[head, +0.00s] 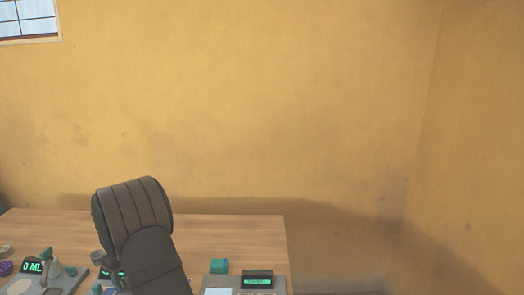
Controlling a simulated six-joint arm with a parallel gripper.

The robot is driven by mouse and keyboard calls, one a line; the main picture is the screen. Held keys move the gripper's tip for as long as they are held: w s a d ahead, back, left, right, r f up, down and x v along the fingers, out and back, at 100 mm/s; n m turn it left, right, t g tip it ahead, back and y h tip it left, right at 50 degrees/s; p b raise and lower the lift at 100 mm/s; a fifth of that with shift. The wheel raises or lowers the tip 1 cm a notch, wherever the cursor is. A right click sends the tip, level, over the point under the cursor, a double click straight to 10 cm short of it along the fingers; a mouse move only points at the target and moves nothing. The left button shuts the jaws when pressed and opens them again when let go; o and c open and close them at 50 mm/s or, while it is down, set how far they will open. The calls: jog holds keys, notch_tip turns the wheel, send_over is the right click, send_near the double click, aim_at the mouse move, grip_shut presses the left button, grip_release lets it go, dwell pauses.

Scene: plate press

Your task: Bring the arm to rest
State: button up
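A dark grey, ribbed part of my arm rises from the bottom edge in the head view, left of the middle, in front of the wooden table (245,232). My gripper does not show in this view, so I cannot see its fingers or whether it holds anything. The arm covers part of the table and what lies behind it.
At the left are a display reading "0 ML" (32,267), a purple object (6,268) and a grey device (66,281). The table's back right is clear.

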jog(key=n, duration=0.3)
jog(key=shift+n, duration=2.3)
jog(key=shift+o, duration=0.2)
jog(key=o, duration=0.7)
jog(key=s+a+r+m, duration=0.2)
jog(key=s+a+r, duration=0.3)
jog(key=s+r, duration=0.3)
jog(key=s+a+r+m, duration=0.1)
jog(key=s+a+r, duration=0.5)
jog(key=s, duration=0.4)
jog(key=f, duration=0.8)
jog(key=shift+d+f, duration=0.35)
jog(key=shift+d, duration=0.05)
